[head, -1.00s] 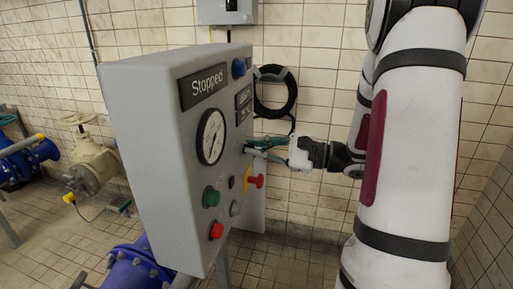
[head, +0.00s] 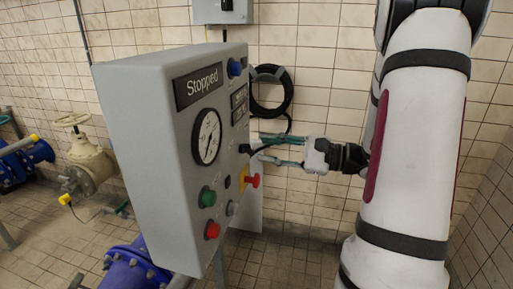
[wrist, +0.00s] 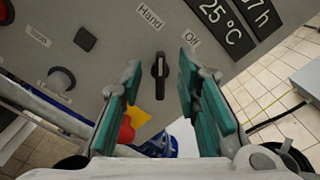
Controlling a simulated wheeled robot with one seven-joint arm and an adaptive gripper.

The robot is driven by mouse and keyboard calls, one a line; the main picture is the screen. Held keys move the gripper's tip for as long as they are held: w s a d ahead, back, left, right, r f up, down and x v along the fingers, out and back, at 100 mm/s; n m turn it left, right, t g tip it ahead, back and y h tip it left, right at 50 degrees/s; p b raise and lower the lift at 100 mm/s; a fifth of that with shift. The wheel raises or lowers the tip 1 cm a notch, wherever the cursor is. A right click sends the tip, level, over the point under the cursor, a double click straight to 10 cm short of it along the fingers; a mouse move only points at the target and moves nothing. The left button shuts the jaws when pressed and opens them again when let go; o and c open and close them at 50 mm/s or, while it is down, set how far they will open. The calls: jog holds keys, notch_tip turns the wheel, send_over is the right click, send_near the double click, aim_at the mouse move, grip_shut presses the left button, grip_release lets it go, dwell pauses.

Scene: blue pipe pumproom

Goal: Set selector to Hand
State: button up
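The selector (wrist: 160,76) is a black knob with a pale mark, on the grey control panel (head: 150,140). In the wrist view its bar stands near upright, its upper end pointing between the labels "Hand" (wrist: 150,17) and "Off" (wrist: 192,38). In the head view the selector (head: 245,148) is a small dark knob right of the gauge. My gripper (head: 264,148) is open in front of it, its teal fingers apart. In the wrist view, my gripper (wrist: 160,88) has one finger on each side of the selector, with visible gaps and nothing held.
Below the selector, a red emergency knob (head: 252,181) sticks out of the panel, near green (head: 208,198) and red (head: 212,230) buttons. The display (head: 201,82) reads "Stopped". A coiled black cable (head: 271,92) hangs on the tiled wall behind.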

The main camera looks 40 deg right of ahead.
jog(key=v, duration=0.7)
jog(key=shift+s+d, duration=0.2)
jog(key=shift+s, duration=0.1)
